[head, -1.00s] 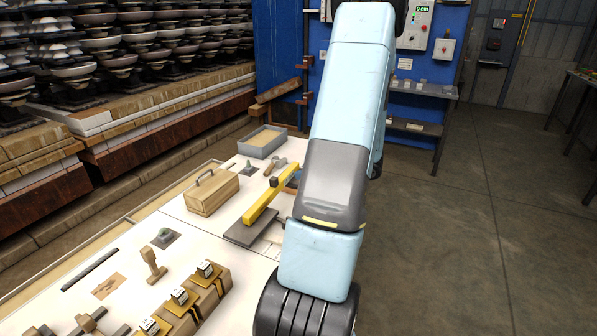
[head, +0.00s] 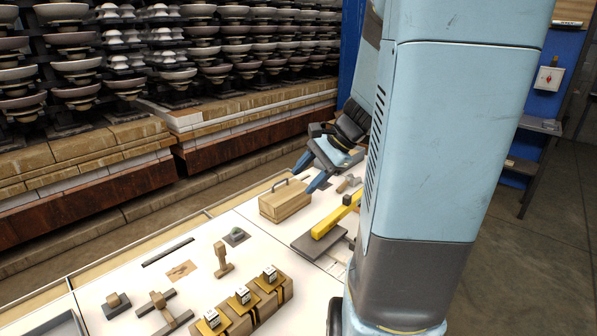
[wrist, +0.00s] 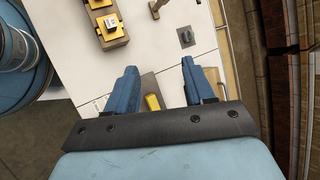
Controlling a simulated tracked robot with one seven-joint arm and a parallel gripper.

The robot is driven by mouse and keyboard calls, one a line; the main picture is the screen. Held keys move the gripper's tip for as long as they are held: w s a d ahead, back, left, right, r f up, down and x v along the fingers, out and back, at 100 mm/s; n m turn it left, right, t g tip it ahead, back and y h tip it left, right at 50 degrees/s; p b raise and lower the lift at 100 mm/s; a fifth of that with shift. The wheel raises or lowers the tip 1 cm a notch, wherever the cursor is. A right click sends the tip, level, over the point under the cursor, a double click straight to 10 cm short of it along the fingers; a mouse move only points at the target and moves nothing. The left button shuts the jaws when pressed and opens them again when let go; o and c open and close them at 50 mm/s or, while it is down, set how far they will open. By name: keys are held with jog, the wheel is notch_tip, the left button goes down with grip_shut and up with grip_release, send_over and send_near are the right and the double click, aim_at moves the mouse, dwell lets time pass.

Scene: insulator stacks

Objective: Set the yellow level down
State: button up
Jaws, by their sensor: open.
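The yellow level (head: 334,217) lies with its near end over a dark grey plate (head: 318,243) on the white bench. Its far end is hidden behind my arm in the head view. In the wrist view only a short yellow piece of it (wrist: 152,102) shows, between the bases of my fingers, beside the grey plate (wrist: 149,84). My gripper (head: 306,180) is open, with blue fingers pointing down, above the back of the bench near the wooden box. In the wrist view the space between the fingertips (wrist: 158,64) is empty. The gripper is apart from the level.
A wooden box with a handle (head: 285,201) stands left of the level. A wooden block with several gold-plated cubes (head: 242,302), a small wooden mallet-like piece (head: 222,262) and a dark slot (head: 168,251) are nearer. Insulator stacks (head: 130,60) line the back.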

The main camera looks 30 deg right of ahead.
jog(key=s+a+r+n+t+h, duration=0.1)
jog(key=s+a+r+n+h, duration=0.5)
jog(key=s+a+r+n, duration=0.3)
jog(key=s+n, duration=0.3)
jog(key=n, duration=0.2)
jog(key=shift+s+n+t, duration=0.3)
jog(key=shift+s+n, duration=0.1)
